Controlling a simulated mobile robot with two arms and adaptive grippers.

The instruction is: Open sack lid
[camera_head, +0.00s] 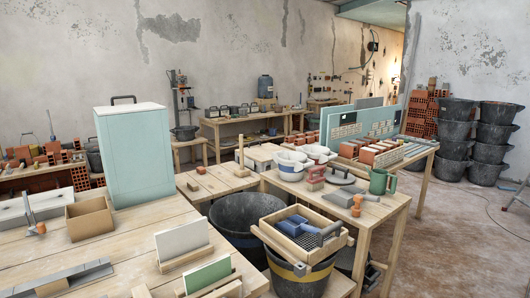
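A tall pale teal box (133,160) stands upright on the wooden table at left. Its flat white lid (130,108) lies closed across the top, with a dark handle (123,99) on it. I see nothing that is plainly a sack; this box is the clearest lidded thing in view. Neither of my grippers is in view.
An open cardboard box (89,220) and upright tiles in wooden holders (182,242) stand in front of the teal box. Black buckets (248,222) sit on the floor between tables. Brown tables (375,215) hold pots and bricks. Stacked buckets (492,140) stand at right, beside open floor.

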